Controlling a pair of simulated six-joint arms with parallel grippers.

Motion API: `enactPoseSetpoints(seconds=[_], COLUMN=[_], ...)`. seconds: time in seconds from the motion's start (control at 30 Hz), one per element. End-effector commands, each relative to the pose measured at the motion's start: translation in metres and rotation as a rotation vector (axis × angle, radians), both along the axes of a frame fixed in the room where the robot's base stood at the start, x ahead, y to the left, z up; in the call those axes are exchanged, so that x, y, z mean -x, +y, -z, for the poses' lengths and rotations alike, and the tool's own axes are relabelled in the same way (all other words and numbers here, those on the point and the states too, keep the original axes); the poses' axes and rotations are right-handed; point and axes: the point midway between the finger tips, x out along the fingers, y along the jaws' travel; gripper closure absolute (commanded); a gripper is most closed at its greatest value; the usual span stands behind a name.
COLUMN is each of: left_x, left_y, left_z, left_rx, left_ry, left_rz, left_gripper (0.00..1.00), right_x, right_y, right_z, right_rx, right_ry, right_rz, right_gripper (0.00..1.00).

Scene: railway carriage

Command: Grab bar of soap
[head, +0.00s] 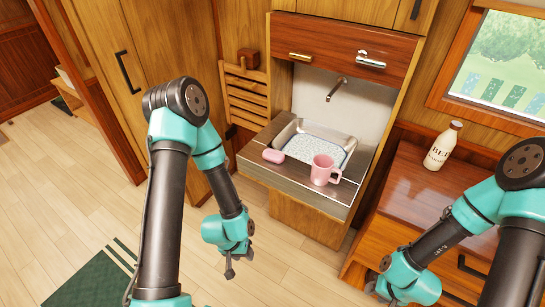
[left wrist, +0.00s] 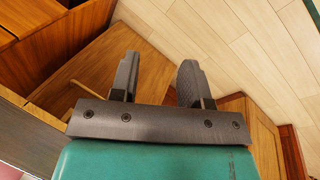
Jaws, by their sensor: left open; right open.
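A pink bar of soap (head: 273,156) lies on the left side of the washstand counter (head: 259,172), beside the metal sink basin. My left gripper (head: 230,271) hangs low in front of the washstand, below and to the left of the soap and apart from it. In the left wrist view its two fingers (left wrist: 158,82) are spread with nothing between them, and no soap shows there. My right gripper (head: 380,297) is at the lower right in front of the wooden cabinet, far from the soap. Its fingers are partly cut off by the lower edge.
A pink mug (head: 325,170) stands on the counter's front edge, right of the soap. The metal basin (head: 346,145) is behind it, under a tap (head: 336,90). A white bottle (head: 443,146) stands on the cabinet at right. A slatted wooden rack (head: 245,95) hangs behind left.

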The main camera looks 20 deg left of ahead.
Motion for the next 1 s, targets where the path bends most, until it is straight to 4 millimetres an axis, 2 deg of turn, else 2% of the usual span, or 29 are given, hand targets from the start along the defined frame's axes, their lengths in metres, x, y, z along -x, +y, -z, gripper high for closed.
enactPoseSetpoints(seconds=[0.13,0.6,0.87,1.0], left_x=[0.000,0.000,-0.001,-0.016], left_y=[0.000,0.000,0.000,0.002], left_z=[0.000,0.000,0.000,0.000], left_rx=[0.000,0.000,0.000,-0.006], left_ry=[0.000,0.000,-0.002,-0.031], left_rz=[0.000,0.000,0.003,0.056], left_gripper=[0.56,0.11,0.10,0.10], right_x=[0.000,0.000,0.000,0.000], right_y=[0.000,0.000,0.000,0.000], right_z=[0.000,0.000,0.000,0.000], right_rx=[0.000,0.000,0.000,0.000], right_ry=[0.000,0.000,0.000,0.000], right_rz=[0.000,0.000,0.000,0.000], right_gripper=[0.57,0.57,0.57,0.57])
